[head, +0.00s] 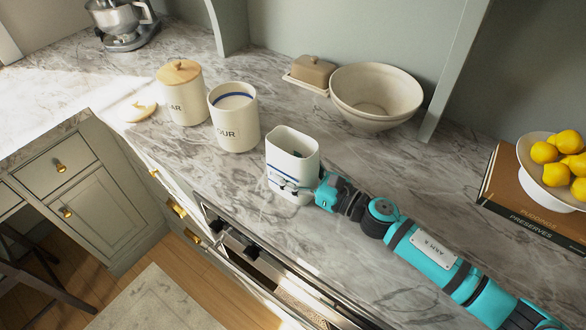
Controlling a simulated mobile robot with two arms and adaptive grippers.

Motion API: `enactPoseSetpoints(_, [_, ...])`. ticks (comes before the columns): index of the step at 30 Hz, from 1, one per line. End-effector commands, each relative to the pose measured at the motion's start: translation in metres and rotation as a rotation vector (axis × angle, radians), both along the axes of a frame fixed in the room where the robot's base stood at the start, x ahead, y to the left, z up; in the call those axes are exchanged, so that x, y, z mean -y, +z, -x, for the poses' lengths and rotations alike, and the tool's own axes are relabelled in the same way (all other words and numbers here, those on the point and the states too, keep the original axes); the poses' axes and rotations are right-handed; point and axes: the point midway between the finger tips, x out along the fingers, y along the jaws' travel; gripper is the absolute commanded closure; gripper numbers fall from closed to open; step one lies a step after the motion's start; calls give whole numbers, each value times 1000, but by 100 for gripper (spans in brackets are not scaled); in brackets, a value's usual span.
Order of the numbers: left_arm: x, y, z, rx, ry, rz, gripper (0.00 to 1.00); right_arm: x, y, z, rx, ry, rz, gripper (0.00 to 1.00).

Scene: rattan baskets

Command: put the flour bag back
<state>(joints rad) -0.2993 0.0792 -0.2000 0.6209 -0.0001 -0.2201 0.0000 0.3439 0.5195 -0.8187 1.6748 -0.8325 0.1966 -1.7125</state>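A white, open-topped, roughly square bag (292,148) with a blue band low on its side is near the counter's front edge. I take it for the flour bag. It is upright; I cannot tell whether it rests on the counter or is slightly raised. My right gripper (291,184) is at its lower part, with finger parts across its near face. Any far finger is hidden, so its grip is unclear. Left of the bag stands a round white canister (234,127) lettered "OUR", lidless, with a pale fill and a blue line inside. My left gripper is out of view.
A wooden-lidded canister (185,103) stands further left, beside a pale round lid (140,111) on the counter. A butter dish (311,74) and a large empty bowl (374,101) stand behind. The middle counter (395,165) is clear.

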Motion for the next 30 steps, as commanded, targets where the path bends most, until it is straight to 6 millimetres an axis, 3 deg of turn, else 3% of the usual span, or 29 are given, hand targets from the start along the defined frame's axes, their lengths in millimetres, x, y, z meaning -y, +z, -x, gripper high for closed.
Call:
enactPoseSetpoints(5, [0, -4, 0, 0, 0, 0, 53, 0, -2, 0, 3, 0, -1, 95])
enactPoseSetpoints(6, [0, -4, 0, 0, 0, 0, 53, 0, -3, 0, 1, 0, 1, 34])
enactPoseSetpoints(11, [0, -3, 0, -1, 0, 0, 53, 0, -3, 0, 0, 0, 1, 13])
enactPoseSetpoints(23, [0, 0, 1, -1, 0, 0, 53, 2, 0, 1, -1, -1, 2, 11])
enactPoseSetpoints(30, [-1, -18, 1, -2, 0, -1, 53, 40, -6, 28, -2, -2, 5, 11])
